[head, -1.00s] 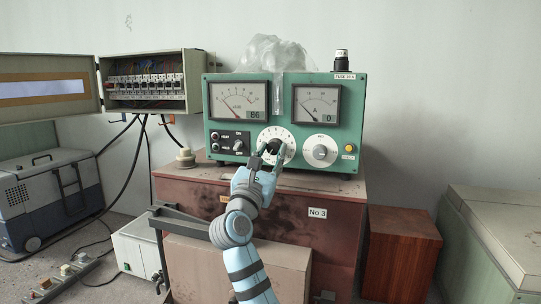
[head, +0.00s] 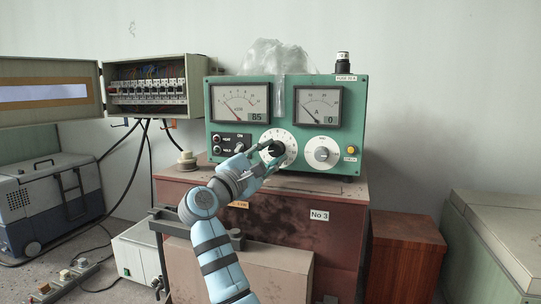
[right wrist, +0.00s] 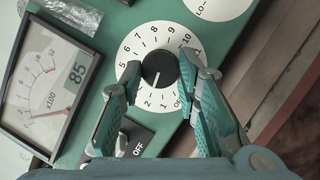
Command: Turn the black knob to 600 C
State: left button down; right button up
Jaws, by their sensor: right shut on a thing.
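The black knob (head: 277,148) sits at the middle of a round white dial on the green panel's front. In the right wrist view the black knob (right wrist: 160,70) has a white mark pointing down, near the 2. The meter (head: 240,103) above the dial reads 85. My left gripper is not in view.
The green panel (head: 355,110) also holds an ammeter (head: 318,105) reading 0, a second grey knob (head: 321,154) right of the dial, and switches (head: 231,143) at left. It stands on a reddish cabinet (head: 345,240). An open breaker box (head: 150,112) hangs at left.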

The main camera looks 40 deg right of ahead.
jog(key=m, duration=0.1)
jog(key=m+g+p, duration=0.1)
jog(key=m, duration=0.2)
jog(key=shift+w+r+y+p, duration=0.1)
jog(key=shift+r+y+p, duration=0.2)
jog(key=shift+y, duration=0.1)
jog(key=m, duration=0.1)
jog(key=m+p, duration=0.1)
jog(key=m+g+y, duration=0.1)
jog(key=shift+r+m+p, duration=0.25)
jog(key=shift+m+p, duration=0.15)
jog(key=shift+r+m+y+p, duration=0.2)
jog(key=shift+m+y+p, duration=0.4)
jog(key=shift+m, duration=0.6)
jog(key=shift+r+m+y+p, duration=0.1)
jog(key=shift+m+y+p, duration=0.35)
jog(key=shift+m, duration=0.65)
jog(key=m, duration=0.1)
jog(key=m+y, duration=0.1)
jog(key=shift+d+r+m+t+y, duration=0.15)
jog(key=shift+m+t+y, duration=0.1)
jog(key=shift+m+t, duration=0.15)
jog(key=shift+s+r+m+t+y, duration=0.15)
jog(key=shift+m+t+y, duration=0.5)
jog(key=shift+m, duration=0.65)
